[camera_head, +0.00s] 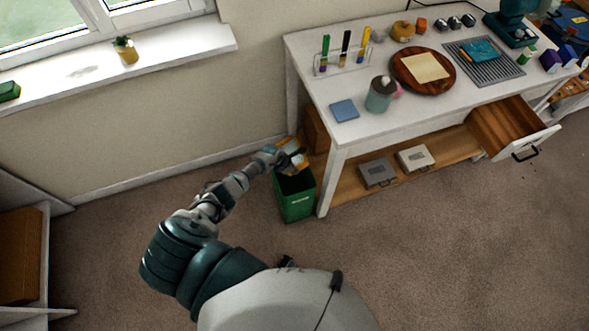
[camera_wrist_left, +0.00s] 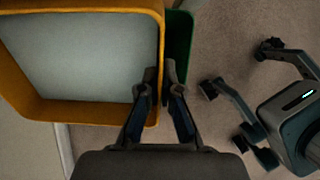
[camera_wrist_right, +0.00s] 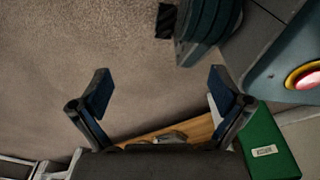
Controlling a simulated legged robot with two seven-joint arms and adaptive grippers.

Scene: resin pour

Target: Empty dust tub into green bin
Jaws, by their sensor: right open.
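The dust tub (camera_wrist_left: 75,55) has an orange-yellow rim and a pale grey inside. It fills the upper left of the left wrist view, and no separate heap of dust can be made out in it. My left gripper (camera_wrist_left: 160,85) is shut on its rim. In the head view the tub (camera_head: 298,158) is small and partly hidden by my left gripper (camera_head: 284,160), at the back edge above the green bin (camera_head: 297,205). The bin stands on the floor with a dark opening. It also shows in the right wrist view (camera_wrist_right: 268,145). My right gripper (camera_wrist_right: 160,95) is open and empty.
The white workbench (camera_head: 318,88) stands right of the bin, its leg close beside it. Its drawer (camera_head: 510,130) is pulled out. Two boxes (camera_head: 378,172) sit on the lower shelf. A brown box (camera_head: 316,130) is behind the bin. Carpet left of the bin is clear.

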